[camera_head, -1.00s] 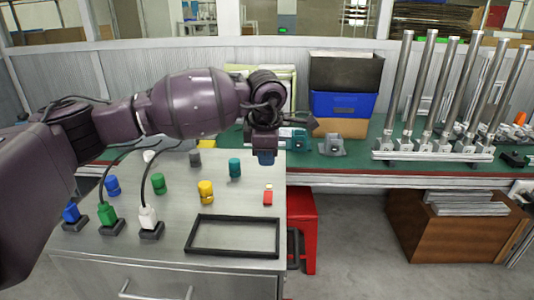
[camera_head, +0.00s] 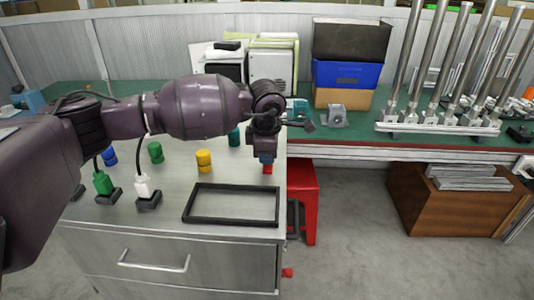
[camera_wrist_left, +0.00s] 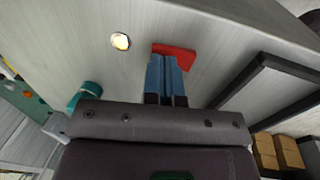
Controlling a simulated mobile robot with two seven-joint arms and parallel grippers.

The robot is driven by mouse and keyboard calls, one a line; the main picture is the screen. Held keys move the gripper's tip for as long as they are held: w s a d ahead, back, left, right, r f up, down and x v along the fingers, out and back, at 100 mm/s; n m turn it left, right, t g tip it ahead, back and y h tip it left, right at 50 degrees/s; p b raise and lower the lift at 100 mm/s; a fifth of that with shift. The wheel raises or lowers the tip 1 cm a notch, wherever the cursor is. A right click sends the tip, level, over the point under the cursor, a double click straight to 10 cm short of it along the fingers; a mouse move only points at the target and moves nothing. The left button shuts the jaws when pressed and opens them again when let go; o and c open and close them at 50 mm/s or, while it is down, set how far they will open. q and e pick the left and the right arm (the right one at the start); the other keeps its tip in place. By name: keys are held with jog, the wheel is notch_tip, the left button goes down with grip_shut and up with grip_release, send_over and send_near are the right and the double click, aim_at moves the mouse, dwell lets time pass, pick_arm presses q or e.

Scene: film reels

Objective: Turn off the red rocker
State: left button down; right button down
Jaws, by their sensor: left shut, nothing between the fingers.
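The red rocker (camera_head: 267,170) is on the grey metal cabinet top near its right edge, mostly covered by my left gripper in the head view. It also shows in the left wrist view as a red block (camera_wrist_left: 176,49) right at the fingertips. My left gripper (camera_head: 266,158) is shut and empty, pointing down over the rocker. Its blue fingers overlap the rocker; I cannot tell if they press on it. Beside the rocker, a small round lamp (camera_wrist_left: 120,41) glows warm yellow-white in the left wrist view. My right gripper is out of view.
A black rectangular frame (camera_head: 186,206) lies on the cabinet in front of the rocker. A yellow knob (camera_head: 204,161), a green knob (camera_head: 155,152), a teal knob (camera_head: 234,138) and corded plugs stand to the left. A red stool (camera_head: 304,190) is right of the cabinet.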

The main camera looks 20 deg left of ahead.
pick_arm(q)
jog(key=shift+w+f+g+b, duration=0.25)
jog(key=shift+f+g, duration=0.25)
jog(key=shift+g, duration=0.3)
jog(key=shift+s, duration=0.1)
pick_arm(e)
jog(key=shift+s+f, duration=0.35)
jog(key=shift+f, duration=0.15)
